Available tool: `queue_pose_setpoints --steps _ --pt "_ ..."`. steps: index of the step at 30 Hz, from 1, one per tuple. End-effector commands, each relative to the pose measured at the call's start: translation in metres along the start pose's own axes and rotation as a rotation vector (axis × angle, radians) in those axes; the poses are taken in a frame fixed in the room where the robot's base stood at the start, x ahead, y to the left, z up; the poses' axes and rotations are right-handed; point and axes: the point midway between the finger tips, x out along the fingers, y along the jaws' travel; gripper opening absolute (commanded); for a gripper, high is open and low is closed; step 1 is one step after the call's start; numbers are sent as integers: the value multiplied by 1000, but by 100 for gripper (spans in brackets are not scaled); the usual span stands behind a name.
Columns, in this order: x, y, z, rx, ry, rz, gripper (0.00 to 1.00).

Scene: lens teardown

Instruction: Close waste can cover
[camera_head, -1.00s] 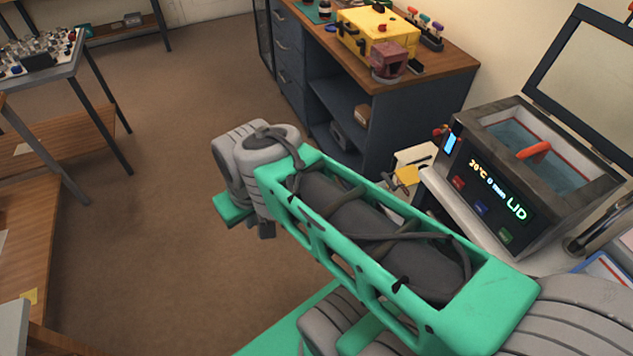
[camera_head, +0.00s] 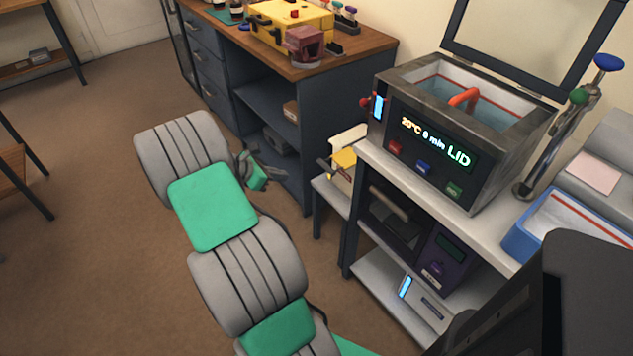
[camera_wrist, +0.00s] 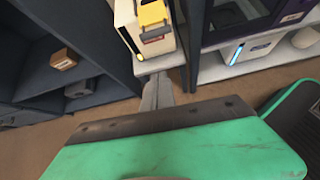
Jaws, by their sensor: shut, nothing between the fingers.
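The white and yellow container (camera_head: 343,160), which looks like the waste can, sits on a small stand between the desk and the white shelf unit. It also shows at the top of the wrist view (camera_wrist: 129,27), with a yellow part (camera_wrist: 153,15) on top and a red label. I cannot tell how far its cover is open. My gripper (camera_wrist: 158,92) is shut and empty, its grey fingers pointing towards the container's stand, just short of it in the picture. In the head view my gripper (camera_head: 277,178) is small, left of the container and apart from it.
A water bath (camera_head: 465,130) with its lid raised stands on the white shelf unit (camera_head: 440,205), right of the container. The dark desk (camera_head: 215,55) with open shelves is on the left. The brown floor (camera_head: 90,130) on the left is clear.

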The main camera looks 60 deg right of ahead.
Motion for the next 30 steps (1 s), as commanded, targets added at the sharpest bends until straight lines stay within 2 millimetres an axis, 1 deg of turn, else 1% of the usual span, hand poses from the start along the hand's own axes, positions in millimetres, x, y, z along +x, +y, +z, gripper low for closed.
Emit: queue_pose_setpoints --steps 1,5,8,19,21,24,30 --pt "12 -2 0 -35 -21 -15 0" --pt "25 -5 5 -66 -39 -27 0" --pt "40 -6 5 -65 -36 -29 0" --pt "121 -8 7 -62 -35 -28 0" --pt "126 -7 21 -59 -35 -26 0" --pt "133 -6 32 -61 -34 -25 0" --pt "138 -5 41 -64 -34 -24 0"
